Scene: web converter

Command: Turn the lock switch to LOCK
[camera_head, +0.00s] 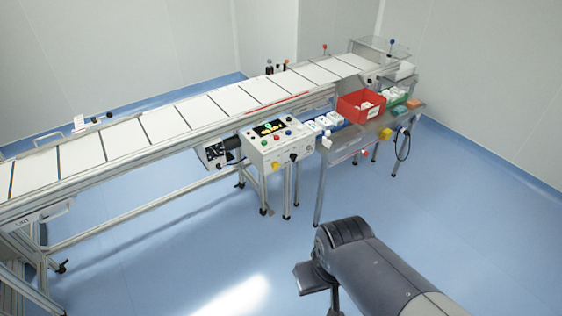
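The lock switch cannot be told apart from the other controls at this distance, and no LOCK marking can be read. My arm (375,262) reaches in from the lower right, well in front of the box and touching nothing. Its dark end parts show, but no gripper fingers can be made out, so open or shut is not visible.
A long conveyor with white panels (165,122) runs from the left to the back right. A metal side table (345,143) carries a red bin (361,106) and small coloured boxes. Open blue floor (420,200) lies between my arm and the equipment.

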